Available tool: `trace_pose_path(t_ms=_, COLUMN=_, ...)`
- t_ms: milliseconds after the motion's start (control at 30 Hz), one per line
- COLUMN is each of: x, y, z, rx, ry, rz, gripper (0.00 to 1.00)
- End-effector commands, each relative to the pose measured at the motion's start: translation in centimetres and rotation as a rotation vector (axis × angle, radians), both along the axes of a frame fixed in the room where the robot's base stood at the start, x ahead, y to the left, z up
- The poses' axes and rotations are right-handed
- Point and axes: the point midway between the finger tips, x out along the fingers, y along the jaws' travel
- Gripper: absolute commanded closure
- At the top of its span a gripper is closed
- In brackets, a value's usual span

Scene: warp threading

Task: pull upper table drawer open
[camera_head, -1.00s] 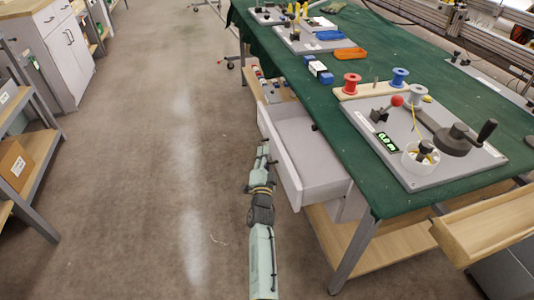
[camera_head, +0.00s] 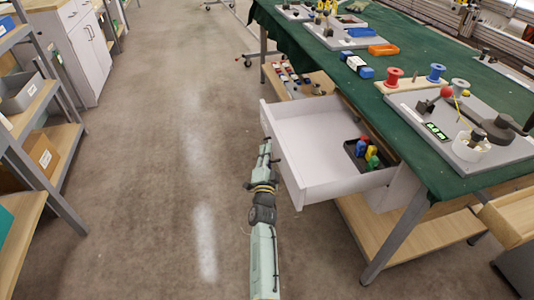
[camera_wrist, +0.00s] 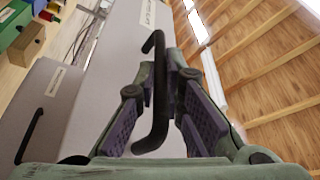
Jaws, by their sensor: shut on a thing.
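The upper drawer (camera_head: 318,195) is white and stands well out from under the green-topped table (camera_head: 436,178). A dark tray with several coloured items (camera_head: 367,152) lies inside it. My gripper (camera_head: 266,150) is at the drawer's front in the head view. In the wrist view my gripper (camera_wrist: 166,85) is shut on the black bar handle (camera_wrist: 153,95) of the drawer front (camera_wrist: 120,70), with a finger on each side of it. A second drawer front (camera_wrist: 22,110) with its own black handle (camera_wrist: 30,136) shows beside it, shut.
Spools, a grey board and an orange tray (camera_head: 383,50) are on the tabletop. A lower wooden shelf (camera_head: 405,232) lies under the table. A shelf rack (camera_head: 55,170) stands at the left. The floor (camera_head: 165,180) between is clear.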

Motion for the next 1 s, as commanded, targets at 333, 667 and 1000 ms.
trace_pose_path(t_ms=333, x=-0.04, y=0.03, z=-0.17, rx=0.000, ry=0.003, rz=0.002, gripper=1.00)
trace_pose_path(t_ms=667, x=-0.03, y=0.00, z=-0.17, rx=0.000, ry=0.003, rz=0.001, gripper=0.88)
trace_pose_path(t_ms=1000, x=-0.01, y=-0.02, z=-0.05, rx=0.000, ry=0.001, rz=-0.001, gripper=0.70)
